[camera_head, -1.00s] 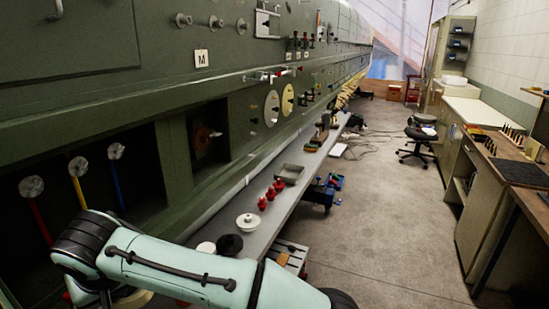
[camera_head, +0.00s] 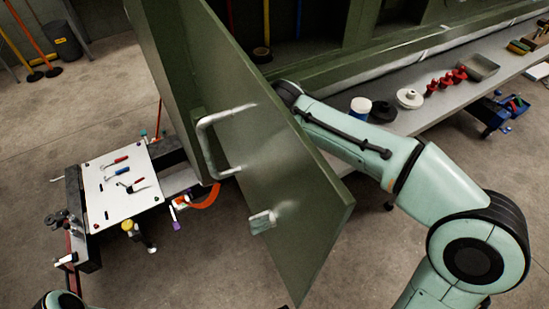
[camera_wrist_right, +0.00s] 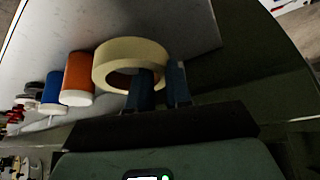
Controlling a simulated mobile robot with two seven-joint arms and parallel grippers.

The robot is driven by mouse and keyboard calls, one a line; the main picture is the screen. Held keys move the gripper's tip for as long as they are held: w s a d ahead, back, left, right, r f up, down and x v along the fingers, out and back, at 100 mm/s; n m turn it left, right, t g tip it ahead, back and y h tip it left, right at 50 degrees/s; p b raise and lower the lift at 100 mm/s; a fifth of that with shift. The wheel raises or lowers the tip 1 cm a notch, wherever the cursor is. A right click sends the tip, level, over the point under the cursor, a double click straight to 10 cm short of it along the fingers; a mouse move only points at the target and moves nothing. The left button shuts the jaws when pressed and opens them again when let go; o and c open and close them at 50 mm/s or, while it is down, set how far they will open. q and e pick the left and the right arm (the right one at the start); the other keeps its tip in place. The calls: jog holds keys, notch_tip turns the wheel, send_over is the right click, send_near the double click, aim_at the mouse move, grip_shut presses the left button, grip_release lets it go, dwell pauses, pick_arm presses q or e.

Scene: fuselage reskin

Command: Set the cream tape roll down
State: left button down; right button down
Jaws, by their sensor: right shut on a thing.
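The cream tape roll (camera_wrist_right: 150,52) shows in the right wrist view as a wide ring. My right gripper (camera_wrist_right: 162,78) is shut on its wall, with one dark blue finger inside the ring and the other outside. A grey surface (camera_wrist_right: 195,30) lies behind the roll; I cannot tell whether the roll touches it. In the head view my right arm reaches in behind the open green door panel (camera_head: 290,170), which hides the right gripper and the roll. My left gripper is not in view; only a bit of my left arm shows at the bottom left.
An orange cylinder (camera_wrist_right: 78,78) and a blue-and-white one (camera_wrist_right: 52,92) stand left of the roll. The grey bench (camera_head: 425,118) holds a black disc (camera_head: 383,112), a white disc (camera_head: 410,98) and red pieces. A white tool board (camera_head: 120,180) lies left of the door.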

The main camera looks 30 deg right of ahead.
jog(key=shift+f+b, duration=0.55)
jog(key=shift+f, duration=3)
jog(key=shift+f, duration=0.15)
jog(key=c, duration=1.1)
grip_release()
jog(key=shift+o, duration=0.2)
jog(key=shift+r, duration=0.2)
jog(key=p+v, duration=0.1)
jog(key=v, duration=1.1)
